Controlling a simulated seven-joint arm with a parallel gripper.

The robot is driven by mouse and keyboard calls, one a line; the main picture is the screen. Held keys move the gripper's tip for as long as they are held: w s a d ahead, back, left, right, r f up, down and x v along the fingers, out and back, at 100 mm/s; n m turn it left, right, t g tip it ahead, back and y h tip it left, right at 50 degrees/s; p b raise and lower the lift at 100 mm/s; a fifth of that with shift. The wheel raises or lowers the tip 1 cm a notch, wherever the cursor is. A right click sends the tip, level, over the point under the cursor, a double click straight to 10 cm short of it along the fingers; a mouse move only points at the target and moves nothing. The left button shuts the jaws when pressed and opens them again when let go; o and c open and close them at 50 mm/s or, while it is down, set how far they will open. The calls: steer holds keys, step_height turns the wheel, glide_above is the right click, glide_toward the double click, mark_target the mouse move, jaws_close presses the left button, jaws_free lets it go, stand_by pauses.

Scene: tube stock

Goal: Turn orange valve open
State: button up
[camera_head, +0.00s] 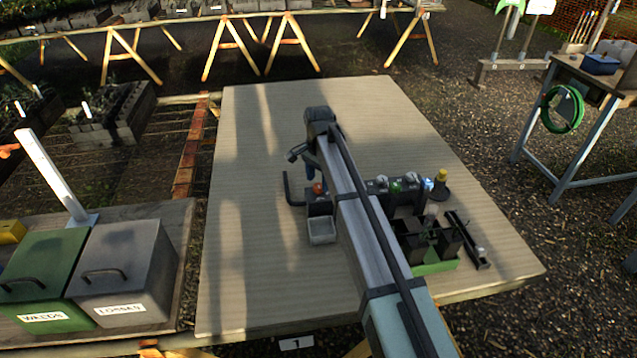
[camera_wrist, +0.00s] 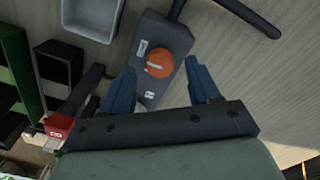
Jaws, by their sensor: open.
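The orange valve (camera_wrist: 160,64) is a round knob with a pale bar mark across it, on a dark grey block (camera_wrist: 163,37) with small white labels. In the wrist view it lies between and beyond the two blue fingers of my gripper (camera_wrist: 163,82), which is open and apart from the knob as far as I can tell. In the head view the orange valve (camera_head: 318,188) shows as a small spot beside my arm, with the blue fingers of my gripper (camera_head: 310,172) just above it. My arm hides part of the block there.
A light grey tray (camera_head: 322,230) sits in front of the block; a dark bent bar (camera_head: 290,188) is at its left. To the right are several small knobs, a yellow-topped piece (camera_head: 441,178) and a green crate (camera_head: 436,266) with dark pots. The table's (camera_head: 260,270) left side is clear.

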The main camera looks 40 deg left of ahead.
steer(key=shift+f, duration=1)
steer(key=shift+c, duration=0.2)
steer(key=c, duration=1)
